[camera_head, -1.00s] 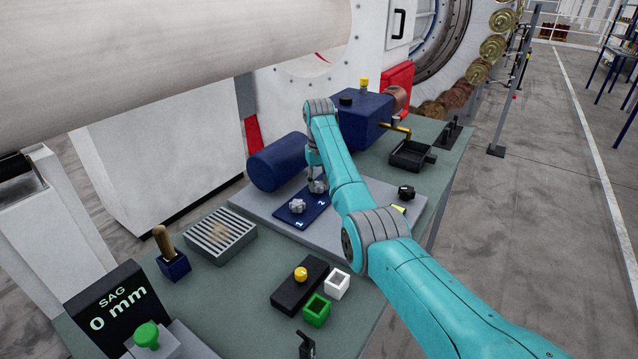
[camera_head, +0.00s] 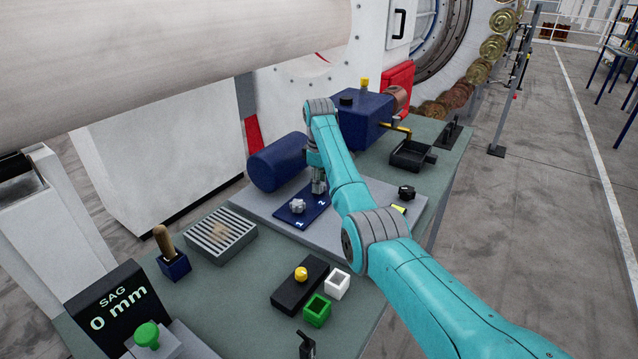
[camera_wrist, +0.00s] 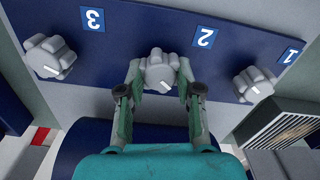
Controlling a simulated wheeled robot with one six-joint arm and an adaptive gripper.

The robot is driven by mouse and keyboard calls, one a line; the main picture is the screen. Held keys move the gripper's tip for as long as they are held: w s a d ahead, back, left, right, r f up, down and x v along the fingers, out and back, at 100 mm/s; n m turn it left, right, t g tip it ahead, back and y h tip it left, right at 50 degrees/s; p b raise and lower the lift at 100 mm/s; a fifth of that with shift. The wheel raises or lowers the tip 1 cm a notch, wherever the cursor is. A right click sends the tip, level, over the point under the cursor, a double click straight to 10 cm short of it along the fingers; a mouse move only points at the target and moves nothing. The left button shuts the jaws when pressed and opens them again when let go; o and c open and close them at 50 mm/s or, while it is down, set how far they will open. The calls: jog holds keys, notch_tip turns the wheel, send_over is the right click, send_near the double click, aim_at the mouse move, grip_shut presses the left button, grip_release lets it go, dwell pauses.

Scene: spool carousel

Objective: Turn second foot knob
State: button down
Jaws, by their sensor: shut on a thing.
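The second foot knob (camera_wrist: 160,68) is a grey lobed knob on a blue panel, beside the label 2 (camera_wrist: 204,37). My gripper (camera_wrist: 158,78) is shut on it, one finger on each side. A small white mark shows on the knob's edge nearest the gripper. Knob 3 (camera_wrist: 48,57) and knob 1 (camera_wrist: 253,84) stand on either side in the wrist view. In the head view my gripper (camera_head: 318,187) points down at the blue panel (camera_head: 306,216) and hides the second knob. Knob 1 (camera_head: 297,206) shows to its left.
A dark blue cylinder (camera_head: 277,162) lies close behind the panel, left of my gripper. A blue box (camera_head: 362,118) stands behind my arm. A ribbed block (camera_head: 220,234) and a display reading SAG 0 mm (camera_head: 117,308) are at the left of the bench.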

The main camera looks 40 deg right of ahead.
jog(key=shift+n, duration=1)
jog(key=c, duration=0.8)
grip_release()
jog(key=shift+o, duration=0.2)
jog(key=shift+r, duration=3.75)
jog(key=shift+s, duration=0.1)
